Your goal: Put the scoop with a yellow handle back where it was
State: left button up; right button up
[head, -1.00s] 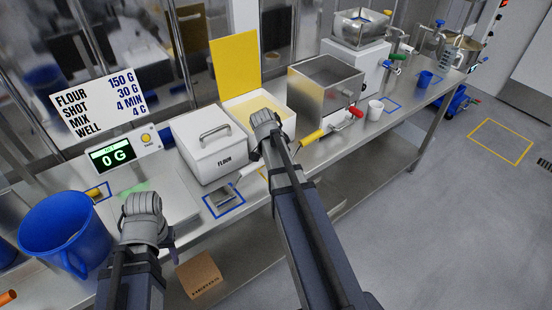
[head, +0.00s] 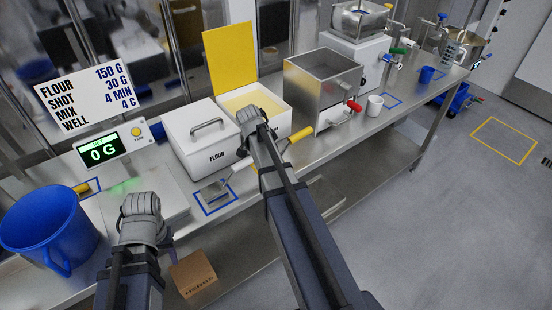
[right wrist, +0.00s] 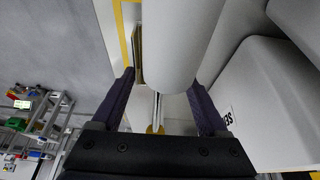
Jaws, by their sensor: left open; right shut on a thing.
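The scoop's yellow handle (head: 301,134) shows in the head view, sticking out to the right from behind my right arm, beside the open yellow-lidded box. The rest of that scoop is hidden there. My right gripper (right wrist: 161,84) is shut on the scoop; in the right wrist view a thin metal shaft and a bit of yellow (right wrist: 155,128) show between its fingers. A yellow outline (right wrist: 123,40) lies on the counter close by. My left gripper (head: 142,212) is open and empty near the scale, its fingertips mostly hidden.
The white flour box (head: 206,140) and the open box with yellow lid (head: 230,60) stand behind my right arm. Another scoop (head: 217,188) lies in a blue outline. A steel machine (head: 322,85), a white cup (head: 375,105) and a blue jug (head: 48,230) stand on the counter.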

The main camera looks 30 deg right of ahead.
jog(key=shift+a+r, duration=0.1)
jog(key=shift+a, duration=0.05)
jog(key=o, duration=0.9)
jog(key=shift+f, duration=0.25)
jog(key=o, duration=0.4)
jog(key=shift+r, duration=0.1)
jog(key=shift+c, duration=0.2)
jog(key=shift+r+p, duration=0.3)
jog(key=shift+r, duration=0.15)
jog(key=p+v, duration=1)
jog(key=v, duration=0.1)
jog(key=shift+r, duration=0.15)
